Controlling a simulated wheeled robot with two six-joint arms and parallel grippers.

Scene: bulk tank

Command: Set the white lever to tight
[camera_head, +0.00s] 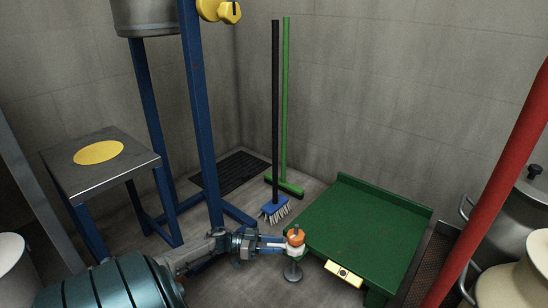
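My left gripper (284,244) reaches in from the lower left, low over the floor. Its fingertips meet a small whitish piece with an orange top (296,238), which stands on a short grey post with a round foot (292,271) by the left front corner of the green table. Whether the fingers are closed on this piece or only beside it cannot be told at this size. I cannot tell whether the whitish part is the white lever; no other white lever shows. My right gripper is not in view.
The green table (360,225) stands right of the post. A blue-headed brush (275,208) and a green broom (285,186) lean at the wall behind. A blue frame (200,110) and metal stand (60,170) are left. A red pipe (497,190) crosses at right.

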